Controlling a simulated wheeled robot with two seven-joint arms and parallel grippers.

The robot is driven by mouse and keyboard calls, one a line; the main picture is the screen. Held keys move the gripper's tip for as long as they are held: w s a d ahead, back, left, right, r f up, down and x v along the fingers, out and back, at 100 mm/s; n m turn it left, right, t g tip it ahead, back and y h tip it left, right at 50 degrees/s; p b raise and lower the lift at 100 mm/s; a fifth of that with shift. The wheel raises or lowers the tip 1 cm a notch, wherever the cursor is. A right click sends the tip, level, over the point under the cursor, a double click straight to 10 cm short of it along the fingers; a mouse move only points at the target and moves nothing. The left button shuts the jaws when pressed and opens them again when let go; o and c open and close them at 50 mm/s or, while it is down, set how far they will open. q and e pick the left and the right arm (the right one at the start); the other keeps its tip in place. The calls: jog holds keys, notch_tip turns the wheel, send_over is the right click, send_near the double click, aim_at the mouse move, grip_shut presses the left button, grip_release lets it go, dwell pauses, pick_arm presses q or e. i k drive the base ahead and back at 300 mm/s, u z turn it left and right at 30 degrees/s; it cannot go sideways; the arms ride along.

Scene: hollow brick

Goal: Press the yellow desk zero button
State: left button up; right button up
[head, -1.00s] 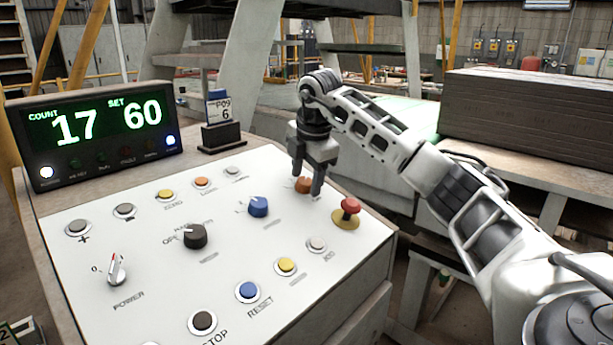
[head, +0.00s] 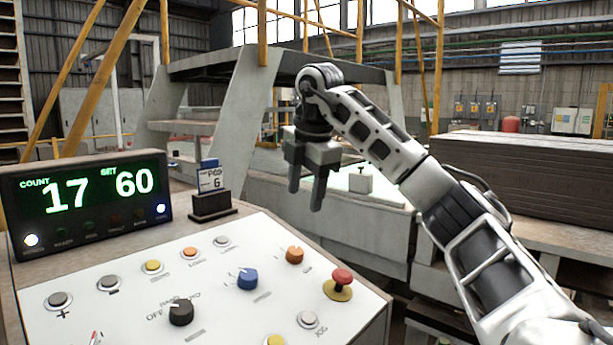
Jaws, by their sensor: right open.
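The yellow zero button (head: 152,267) sits in the back row of the white desk panel (head: 100,325), between a grey button and an orange one. Its label is too small to read now. My right gripper (head: 306,192) is open and empty, with fingers pointing down. In the picture it is above the panel's far right corner, to the right of the yellow button and well apart from it. A second yellow button (head: 275,341) is partly cut off at the bottom edge. My left gripper is not in view.
A display (head: 95,200) reads count 17, set 60. A small card stand (head: 211,195) stands behind the panel. A black knob (head: 181,312), a blue knob (head: 247,279), an orange button (head: 294,255) and a red mushroom button (head: 341,281) rise from the panel.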

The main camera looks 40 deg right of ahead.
aim_at(151, 266)
jog(key=k, duration=1)
